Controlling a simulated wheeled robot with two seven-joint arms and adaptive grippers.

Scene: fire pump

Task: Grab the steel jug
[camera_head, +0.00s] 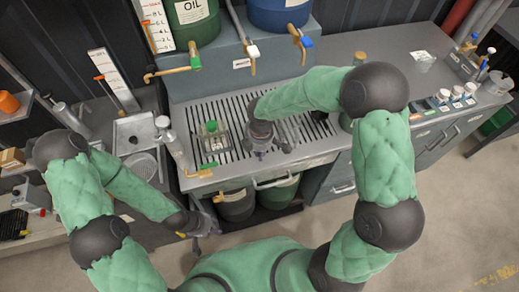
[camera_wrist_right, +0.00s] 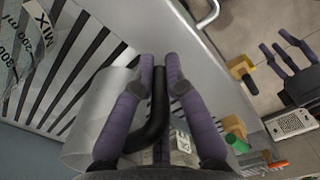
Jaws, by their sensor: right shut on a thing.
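The steel jug (camera_wrist_right: 95,115) shows in the right wrist view as a shiny grey cylinder with a curved black handle (camera_wrist_right: 158,105). My right gripper (camera_wrist_right: 160,62) has its purple fingers closed around that handle. In the head view my right gripper (camera_head: 265,148) is over the slotted drain grate, and it and the arm mostly hide the jug. My left gripper (camera_head: 203,226) is low in front of the counter, away from the jug. It also shows in the right wrist view (camera_wrist_right: 282,52), with fingers spread and nothing between them.
The slotted grate (camera_head: 200,112) lies below the oil drum (camera_head: 193,20) and blue drum (camera_head: 279,14) with their taps. A clear marked container (camera_wrist_right: 22,45) is near the jug. The counter at right (camera_head: 400,65) has free room.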

